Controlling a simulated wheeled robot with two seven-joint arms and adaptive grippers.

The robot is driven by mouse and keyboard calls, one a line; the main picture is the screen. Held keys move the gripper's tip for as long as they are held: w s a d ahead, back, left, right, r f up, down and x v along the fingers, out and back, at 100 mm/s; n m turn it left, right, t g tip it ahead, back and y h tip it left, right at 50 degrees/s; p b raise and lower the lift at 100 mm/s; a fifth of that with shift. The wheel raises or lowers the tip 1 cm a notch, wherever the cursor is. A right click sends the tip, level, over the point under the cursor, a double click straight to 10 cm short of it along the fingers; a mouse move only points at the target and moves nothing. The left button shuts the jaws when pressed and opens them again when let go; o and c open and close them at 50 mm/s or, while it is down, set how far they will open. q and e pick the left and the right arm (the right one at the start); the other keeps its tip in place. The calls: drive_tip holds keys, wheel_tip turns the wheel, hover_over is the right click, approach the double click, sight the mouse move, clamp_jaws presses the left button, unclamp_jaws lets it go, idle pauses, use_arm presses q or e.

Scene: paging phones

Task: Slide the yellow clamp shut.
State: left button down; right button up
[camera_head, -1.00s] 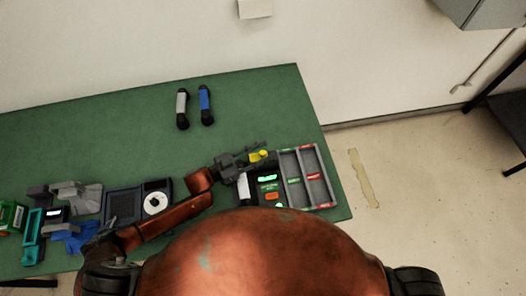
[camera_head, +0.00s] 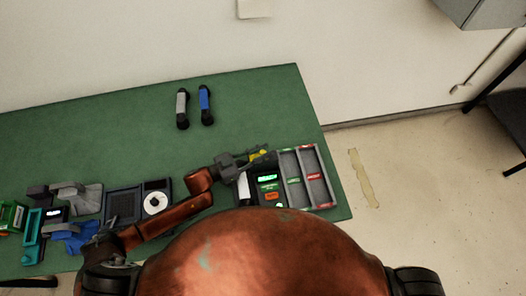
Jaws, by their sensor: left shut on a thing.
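The yellow clamp (camera_head: 257,156) is a small yellow piece at the top end of the dark device with a lit green display (camera_head: 267,177), near the table's front right. My left gripper (camera_head: 265,150) reaches in from the left and is shut on the clamp. Its dark fingers cover much of the clamp, so how far the clamp has slid cannot be told. My right gripper is not in view.
A grey compartment tray (camera_head: 315,178) stands right of the device. A dark box with a white dial (camera_head: 155,203) and several stands lie left. Grey (camera_head: 182,108) and blue (camera_head: 205,105) handsets lie farther back. The middle of the green table (camera_head: 120,130) is clear.

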use_arm(q)
drive_tip(key=shift+a, duration=0.1)
drive_tip(key=a+p, duration=0.1)
drive_tip(key=a, duration=0.1)
drive_tip(key=s+a+p, duration=0.1)
drive_tip(key=a, duration=0.2)
drive_tip(key=c, duration=1.9)
unclamp_jaws()
drive_tip(key=shift+a, duration=0.2)
drive_tip(key=shift+c, duration=0.2)
drive_tip(key=shift+o, duration=0.9)
drive_tip(key=shift+d, duration=0.15)
drive_tip(key=v, duration=1.2)
drive_tip(key=shift+d, duration=0.1)
